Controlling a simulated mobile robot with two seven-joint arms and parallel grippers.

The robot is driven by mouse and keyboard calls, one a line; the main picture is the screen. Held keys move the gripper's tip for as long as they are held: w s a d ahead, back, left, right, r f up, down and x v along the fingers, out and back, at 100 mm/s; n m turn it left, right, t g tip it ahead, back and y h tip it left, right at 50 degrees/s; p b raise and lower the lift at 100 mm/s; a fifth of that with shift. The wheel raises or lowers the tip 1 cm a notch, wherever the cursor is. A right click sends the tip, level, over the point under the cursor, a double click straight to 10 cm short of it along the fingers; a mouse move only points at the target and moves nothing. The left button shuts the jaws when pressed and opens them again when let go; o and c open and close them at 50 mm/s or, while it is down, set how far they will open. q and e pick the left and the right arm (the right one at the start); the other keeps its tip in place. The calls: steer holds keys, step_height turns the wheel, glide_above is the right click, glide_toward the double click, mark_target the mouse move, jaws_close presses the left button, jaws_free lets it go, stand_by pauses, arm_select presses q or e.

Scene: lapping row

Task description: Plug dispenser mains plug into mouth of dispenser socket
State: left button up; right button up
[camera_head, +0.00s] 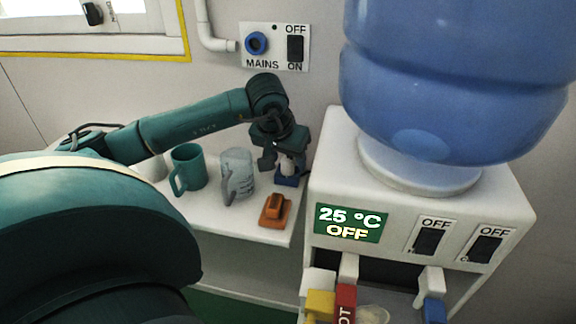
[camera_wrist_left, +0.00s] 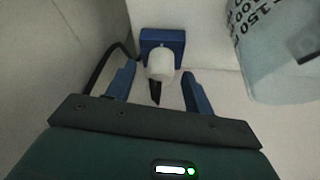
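The dispenser mains plug is a white rounded body (camera_head: 287,167) with a dark end; it rests at a blue block (camera_head: 288,181) on the shelf beside the dispenser. In the left wrist view the white plug (camera_wrist_left: 160,65) is against the blue block (camera_wrist_left: 176,36), with a black cable curving at left. My left gripper (camera_wrist_left: 159,90) is open, its blue fingers on either side of the plug's near end with gaps showing. It also shows in the head view (camera_head: 279,160). The dispenser socket (camera_head: 256,43) is a blue ring marked MAINS on the wall, its mouth empty. My right gripper is out of view.
The water dispenser (camera_head: 325,180) with a blue bottle (camera_head: 450,75) stands close at right, its display reading 25 °C OFF. A teal mug (camera_head: 189,168), a clear measuring jug (camera_head: 236,172) and an orange block (camera_head: 274,211) share the white shelf (camera_head: 215,212). The wall switch (camera_head: 295,48) is beside the socket.

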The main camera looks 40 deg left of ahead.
arm_select(q)
steer(key=c, duration=1)
steer(key=shift+r, duration=0.1)
